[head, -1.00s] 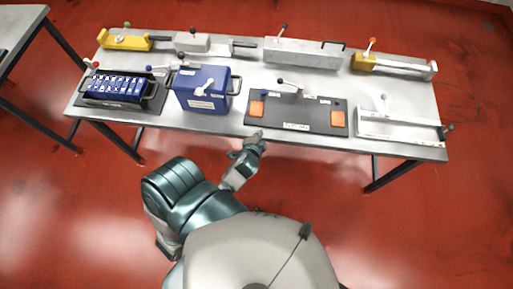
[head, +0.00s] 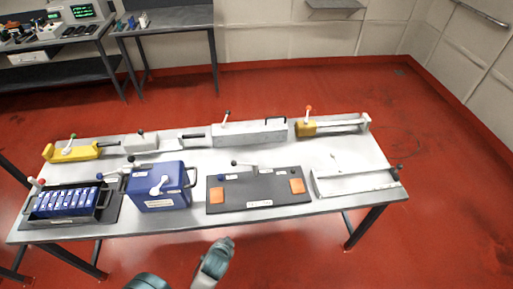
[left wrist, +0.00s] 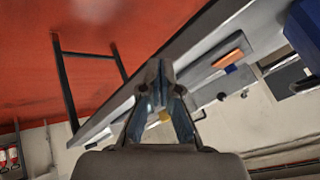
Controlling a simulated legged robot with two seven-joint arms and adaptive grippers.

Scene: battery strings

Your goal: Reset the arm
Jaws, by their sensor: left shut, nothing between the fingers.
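My left gripper (head: 222,247) is in front of the table's front edge, low in the head view, apart from everything on the table. In the left wrist view its fingers (left wrist: 157,70) come together at the tips, shut with nothing between them. My right gripper is in neither view. The worktable (head: 265,165) holds several fixtures. A blue box (head: 176,194) with a white lever and a black mat (head: 230,203) with two orange pads lie nearest to my left gripper.
A black tray of blue cells (head: 68,203) is at the table's left. A white rail frame (head: 355,183) is at its right. Along the back stand a yellow fixture (head: 72,153), a grey block (head: 248,132) and a yellow-ended rail (head: 335,126). Red floor (head: 450,200) is clear at right.

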